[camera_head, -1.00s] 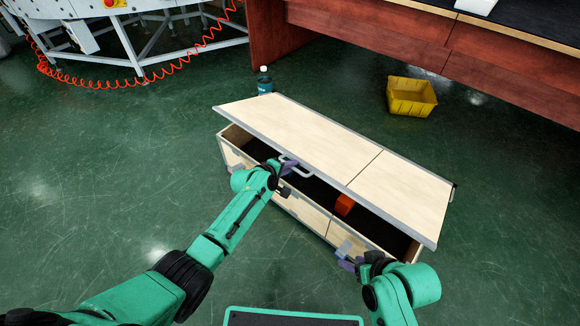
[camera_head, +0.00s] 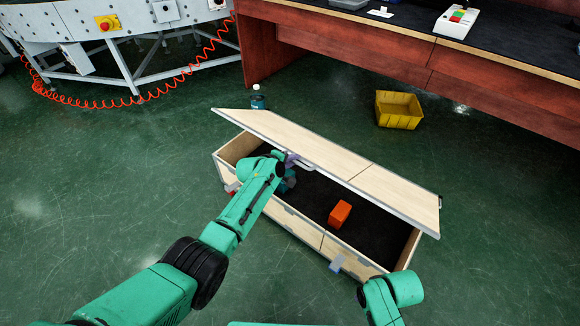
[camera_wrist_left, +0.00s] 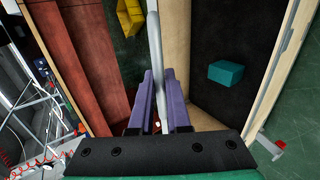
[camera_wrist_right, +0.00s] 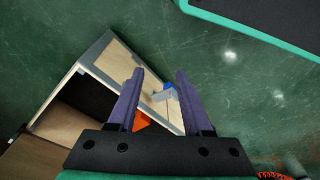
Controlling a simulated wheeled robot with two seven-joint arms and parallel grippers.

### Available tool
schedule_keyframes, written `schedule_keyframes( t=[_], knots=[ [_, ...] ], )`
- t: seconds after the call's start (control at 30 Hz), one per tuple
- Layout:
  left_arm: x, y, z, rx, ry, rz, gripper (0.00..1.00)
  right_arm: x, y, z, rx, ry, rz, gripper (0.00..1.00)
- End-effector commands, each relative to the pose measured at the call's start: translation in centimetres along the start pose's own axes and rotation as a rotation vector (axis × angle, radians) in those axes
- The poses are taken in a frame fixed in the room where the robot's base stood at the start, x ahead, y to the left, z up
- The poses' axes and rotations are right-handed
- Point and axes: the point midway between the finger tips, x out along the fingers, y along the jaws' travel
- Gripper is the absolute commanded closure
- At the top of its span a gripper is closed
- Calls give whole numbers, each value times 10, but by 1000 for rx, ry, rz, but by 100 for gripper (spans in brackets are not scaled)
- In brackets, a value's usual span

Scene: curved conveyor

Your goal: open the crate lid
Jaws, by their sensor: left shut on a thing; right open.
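The wooden crate (camera_head: 292,222) stands on the green floor with its lid (camera_head: 320,150) partly raised and tilted, the front edge up. My left gripper (camera_head: 289,161) is shut on the lid's handle at the front edge; in the left wrist view its purple fingers (camera_wrist_left: 152,105) close around the grey bar (camera_wrist_left: 155,60). Inside the crate, on the black bottom, lie an orange block (camera_head: 340,214) and a teal block (camera_wrist_left: 226,73). My right gripper (camera_wrist_right: 157,98) is open and empty, near the crate's front right corner; its fingers are out of the head view.
A yellow bin (camera_head: 398,109) sits on the floor at the back right, near a red-brown workbench (camera_head: 400,50). A red coiled cable (camera_head: 150,98) lies at the back left. Open floor surrounds the crate.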

Motion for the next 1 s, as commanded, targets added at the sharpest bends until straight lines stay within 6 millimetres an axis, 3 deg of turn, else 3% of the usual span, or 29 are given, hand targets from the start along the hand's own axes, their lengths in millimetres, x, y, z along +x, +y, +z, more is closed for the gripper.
schedule_keyframes(
  t=[0.03, 0.23, 0.77, 0.9, 0.97, 1.0],
  knots=[
    [-2, 12, -2, 1, 4, 10, 100, 2, 1, 1, 1, -3, 2, 50],
    [-1, 27, -2, 1, 4, 9, 100, 12, 2, 5, 3, -4, 5, 50],
    [0, 32, -1, 1, 3, 7, 100, 16, 3, 7, 4, -5, 7, 50],
    [0, 31, -1, 1, 3, 6, 100, 14, -3, -6, -51, 6, 0, 100],
    [0, 31, -1, 1, 3, 6, 100, 10, -14, -27, -153, 24, -9, 100],
    [0, 31, -1, 1, 3, 6, 100, 5, -25, -47, -255, 40, -14, 100]
  ],
)
